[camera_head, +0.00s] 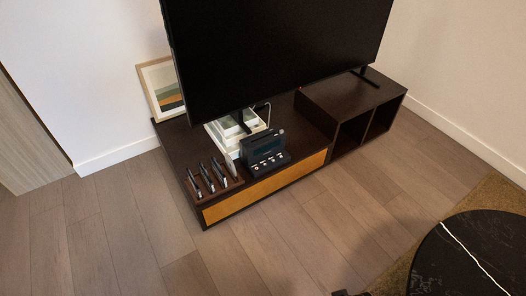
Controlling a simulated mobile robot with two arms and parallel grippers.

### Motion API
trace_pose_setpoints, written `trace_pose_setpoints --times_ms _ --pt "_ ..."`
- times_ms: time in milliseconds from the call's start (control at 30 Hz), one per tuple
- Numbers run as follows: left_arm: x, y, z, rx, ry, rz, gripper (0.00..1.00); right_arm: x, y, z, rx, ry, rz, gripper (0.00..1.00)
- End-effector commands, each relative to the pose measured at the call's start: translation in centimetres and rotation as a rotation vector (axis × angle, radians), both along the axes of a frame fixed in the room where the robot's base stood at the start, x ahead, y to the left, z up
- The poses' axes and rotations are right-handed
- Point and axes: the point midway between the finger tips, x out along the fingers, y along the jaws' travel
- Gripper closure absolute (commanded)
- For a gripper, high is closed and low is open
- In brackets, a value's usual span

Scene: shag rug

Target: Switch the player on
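The player appears to be the small dark box (264,151) with a row of small light controls along its lower front. It stands on the left, lower part of the dark TV cabinet (290,118), near the front edge above an orange drawer front. Its controls are too small to tell whether it is on.
A white tray-like box (232,131) sits behind the player. A rack of several upright dark items (212,181) stands left of it. A large TV (275,50) rises behind. A black round table (475,258) is lower right. Wooden floor (240,245) before the cabinet is clear.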

Motion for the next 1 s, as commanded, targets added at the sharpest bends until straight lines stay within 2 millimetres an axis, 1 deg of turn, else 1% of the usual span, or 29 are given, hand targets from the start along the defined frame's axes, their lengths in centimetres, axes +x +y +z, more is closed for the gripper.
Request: trace_pose_setpoints --times_ms 33,100,133,533,1000 --pt "0.33 0.33 0.03 0.005 -0.004 0.0 0.57 0.35 0.41 0.15 0.006 -0.005 0.0 0.87" --pt "0.36 0.3 0.05 0.005 -0.004 0.0 0.57 0.34 0.41 0.15 0.006 -0.005 0.0 0.97" --pt "0.34 0.28 0.06 0.005 -0.004 0.0 0.57 0.33 0.41 0.15 0.007 -0.005 0.001 1.0" --pt "0.06 0.23 -0.02 0.006 -0.001 0.0 0.57 -0.13 0.38 -0.04 0.008 0.001 0.001 1.0" --pt "0.15 0.11 0.08 0.003 -0.006 0.001 0.57 0.02 0.12 0.0 0.005 -0.003 0.0 1.0"
